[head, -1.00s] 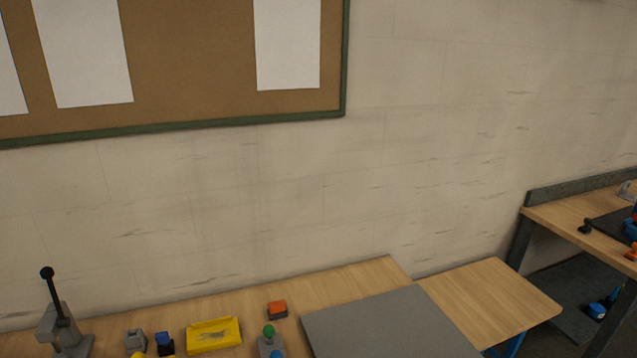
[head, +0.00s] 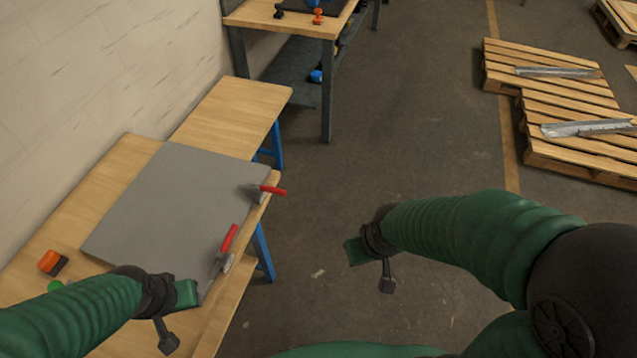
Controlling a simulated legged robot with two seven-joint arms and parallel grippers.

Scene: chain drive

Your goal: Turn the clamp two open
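Two toggle clamps with red handles sit at the right edge of a grey plate (head: 150,205) on the wooden workbench. The far clamp (head: 262,191) has its red handle lying nearly flat, pointing right past the bench edge. The near clamp (head: 226,247) has its red handle tilted up. Which of them is clamp two I cannot tell. My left gripper (head: 182,315) is over the bench's near edge, close to the plate's near corner and apart from both clamps. My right gripper (head: 368,268) is over the floor, right of the bench. Finger openings are unclear on both.
A second workbench (head: 290,18) is at the back. Pallets (head: 560,110) with metal pieces lie at the right. The floor between is clear.

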